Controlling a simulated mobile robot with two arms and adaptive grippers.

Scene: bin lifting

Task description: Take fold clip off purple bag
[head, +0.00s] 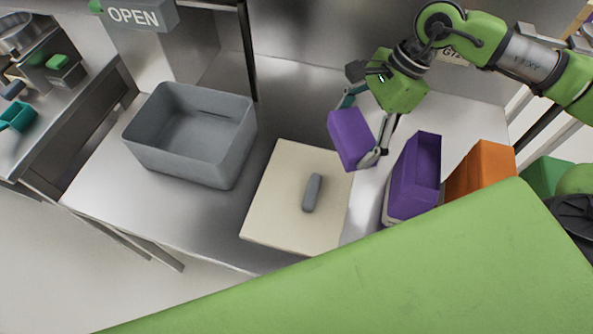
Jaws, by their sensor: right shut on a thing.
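My right gripper (360,130) is shut on a purple block-like thing (350,138), with one finger at its upper left and the other at its lower right. It holds this thing tilted near the top right corner of a cream board. I cannot tell whether it is the purple bag or its clip. A purple open-topped box-like thing (404,187) stands to the right of the board, apart from the gripper. A grey elongated piece (312,193) lies on the board; I cannot tell whether it is a clip. My left gripper is not in view.
The cream board (272,212) lies on a metal table (100,190). A grey empty bin (184,173) stands to its left. An orange box (483,172) and a green one (544,174) stand at the right. My green body part covers the lower right.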

